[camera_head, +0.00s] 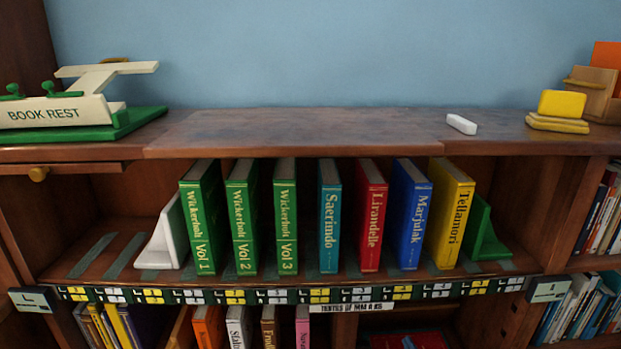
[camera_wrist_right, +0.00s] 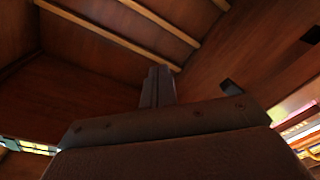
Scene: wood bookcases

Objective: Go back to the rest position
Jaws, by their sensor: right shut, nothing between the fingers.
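My right gripper (camera_wrist_right: 157,86) shows in the right wrist view, its fingers together with nothing between them. Brown wood panels and pale strips surround it there, and no book is near the fingers. Neither gripper shows in the head view. In the head view, a row of upright books stands on the middle shelf: three green Wickerholt volumes (camera_head: 241,217), a teal Saerimdo (camera_head: 330,215), a red Lirandelle (camera_head: 370,215), a blue Marjulak (camera_head: 409,214) and a yellow Tellanori (camera_head: 450,214). A white bookend (camera_head: 166,237) stands left of the row and a green bookend (camera_head: 484,233) right of it.
The green and white book rest (camera_head: 55,112) stands on the top at left. A white block (camera_head: 461,124) and a yellow stack (camera_head: 560,112) lie at right. The top's middle (camera_head: 290,128) is clear. More books fill the lower shelf and the right bookcase.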

